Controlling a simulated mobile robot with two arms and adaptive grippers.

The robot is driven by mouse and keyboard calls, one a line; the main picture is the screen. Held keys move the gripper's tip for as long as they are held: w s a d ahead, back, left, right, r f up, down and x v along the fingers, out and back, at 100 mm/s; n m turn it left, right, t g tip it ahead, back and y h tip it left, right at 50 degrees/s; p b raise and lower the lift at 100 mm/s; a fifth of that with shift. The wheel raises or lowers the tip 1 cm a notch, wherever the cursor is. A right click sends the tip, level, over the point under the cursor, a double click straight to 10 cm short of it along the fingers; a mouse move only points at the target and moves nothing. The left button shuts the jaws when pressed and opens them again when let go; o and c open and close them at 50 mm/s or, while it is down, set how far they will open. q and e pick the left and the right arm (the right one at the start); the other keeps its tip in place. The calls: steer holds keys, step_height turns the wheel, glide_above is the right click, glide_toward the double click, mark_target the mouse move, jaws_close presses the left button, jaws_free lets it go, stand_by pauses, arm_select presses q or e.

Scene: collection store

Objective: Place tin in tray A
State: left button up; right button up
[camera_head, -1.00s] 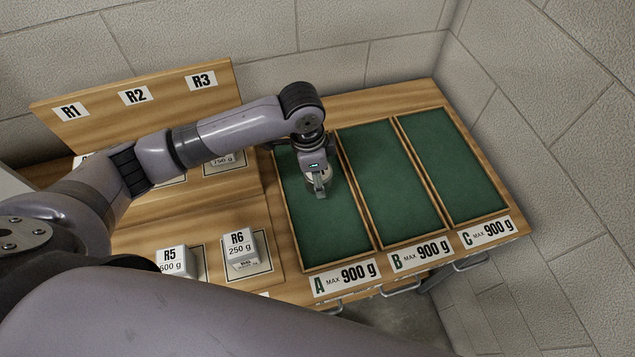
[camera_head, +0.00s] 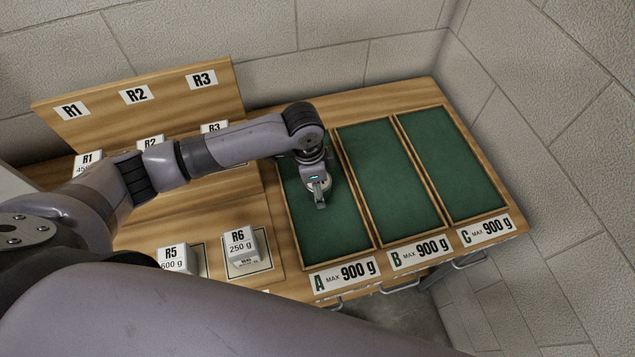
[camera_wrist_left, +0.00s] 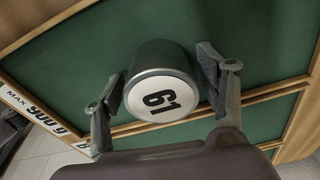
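The tin (camera_wrist_left: 160,95) has a dark side and a pale lid marked 61. In the head view my left gripper (camera_head: 320,198) points down over the middle of tray A (camera_head: 330,245), the leftmost green-lined tray. The tin is mostly hidden by the gripper there, and I cannot tell whether its base touches the green lining. My right gripper is not in view.
Tray B (camera_head: 390,180) and tray C (camera_head: 450,165) are empty, to the right of tray A. Weight-labelled blocks R5 (camera_head: 172,257) and R6 (camera_head: 240,243) stand left of tray A. A stepped wooden stand (camera_head: 150,105) is behind them. Block walls close off the back and right.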

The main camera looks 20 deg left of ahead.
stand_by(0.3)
arm_select(q)
steer(key=r, duration=0.4)
steer(key=a+r+b, duration=0.1)
steer(key=r, duration=0.7)
steer(key=shift+s+a+r, duration=0.1)
steer(key=shift+s+a, duration=0.05)
steer(key=shift+s, duration=0.15)
